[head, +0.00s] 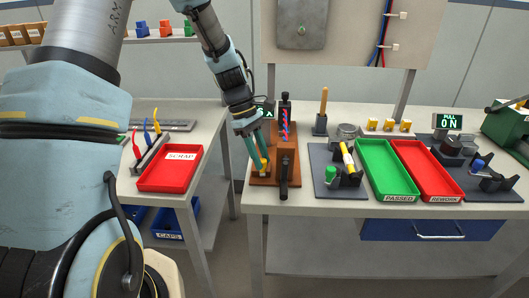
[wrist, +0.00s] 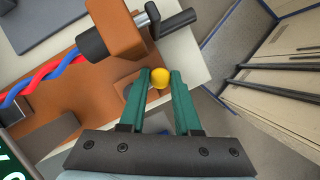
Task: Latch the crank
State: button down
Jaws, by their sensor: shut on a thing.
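The twisting fixture has a brown base (head: 265,180) at the front left of the table. Its orange-brown block (wrist: 112,28) carries the dark crank (head: 283,181), whose grey handle (wrist: 174,24) shows in the wrist view. Red and blue twisted wires (wrist: 45,75) run into the black chuck on the block. My gripper (wrist: 160,76) points down beside the block, its green fingers shut on a yellow ball knob (wrist: 160,78). The knob sits next to a small brown block on the base, below the crank. The fingers partly hide the knob's mount, so I cannot tell the latch's state.
A dark fixture with a green knob (head: 330,174) stands right of the crank. Beyond it are the green PASSED tray (head: 385,170) and the red REWORK tray (head: 427,170). A red SCRAP tray (head: 170,169) lies on the left table, across a gap.

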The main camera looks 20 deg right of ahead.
jog(key=m, duration=0.2)
jog(key=w+a+m+y+p, duration=0.1)
jog(key=shift+a+m, duration=0.1)
jog(key=shift+m, duration=0.3)
jog(key=shift+w+a+m+g+y+p, duration=0.15)
jog(key=shift+w+a+m+y+p, duration=0.3)
jog(key=shift+m, duration=0.7)
jog(key=shift+w+a+m+g+y+b, duration=0.1)
jog(key=shift+w+m+g+y, duration=0.1)
jog(key=shift+m+y, duration=0.7)
jog(key=shift+m+h, duration=0.25)
jog(key=shift+m, duration=0.1)
jog(key=c, duration=0.6)
grip_release()
jog(key=b+v, duration=0.3)
jog(key=v, duration=0.7)
jog(key=shift+w+r, duration=0.2)
jog(key=shift+r, duration=0.2)
jog(key=shift+d, duration=0.1)
